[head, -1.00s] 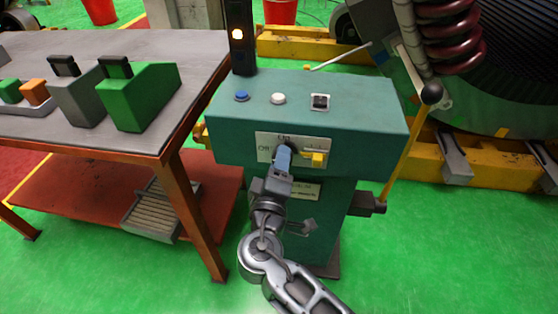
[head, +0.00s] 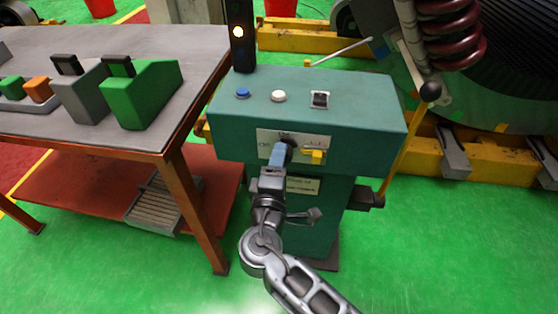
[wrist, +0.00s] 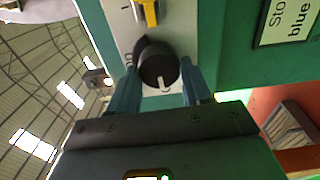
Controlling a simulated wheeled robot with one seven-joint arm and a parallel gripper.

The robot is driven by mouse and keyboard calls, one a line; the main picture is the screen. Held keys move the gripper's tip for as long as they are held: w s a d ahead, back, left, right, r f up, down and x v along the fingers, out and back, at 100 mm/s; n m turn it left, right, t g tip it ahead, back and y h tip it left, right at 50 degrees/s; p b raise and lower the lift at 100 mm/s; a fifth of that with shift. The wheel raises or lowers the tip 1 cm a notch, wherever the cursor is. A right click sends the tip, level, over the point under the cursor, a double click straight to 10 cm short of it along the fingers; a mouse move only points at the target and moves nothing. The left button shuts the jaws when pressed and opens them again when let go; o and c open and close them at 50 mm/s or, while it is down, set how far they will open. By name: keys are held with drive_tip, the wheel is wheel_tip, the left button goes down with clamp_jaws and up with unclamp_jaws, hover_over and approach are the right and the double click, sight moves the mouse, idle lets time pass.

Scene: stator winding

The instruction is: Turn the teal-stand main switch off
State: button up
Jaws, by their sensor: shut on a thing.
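The main switch is a round black knob (wrist: 158,66) with a white pointer line, on a white label plate (head: 265,138) on the front of the teal stand (head: 345,118). In the wrist view the pointer line points down, toward a letter partly hidden by my gripper; other lettering shows at the knob's left. My gripper (wrist: 160,72) has one blue-grey finger on each side of the knob and is shut on it. In the head view my gripper (head: 281,153) reaches the plate from below and covers part of the knob.
A yellow lever (head: 314,157) sits close to the knob's right. A blue button (head: 242,93), a white button (head: 279,96) and a small square switch (head: 320,99) are on the stand's top. A workbench (head: 150,50) stands at left.

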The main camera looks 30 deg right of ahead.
drive_tip(key=o, duration=1.1)
drive_tip(key=shift+c, duration=0.2)
drive_tip(key=shift+s+a, duration=0.1)
drive_tip(key=v, duration=0.7)
drive_tip(key=shift+s+a, duration=0.2)
drive_tip(key=shift+f, duration=0.1)
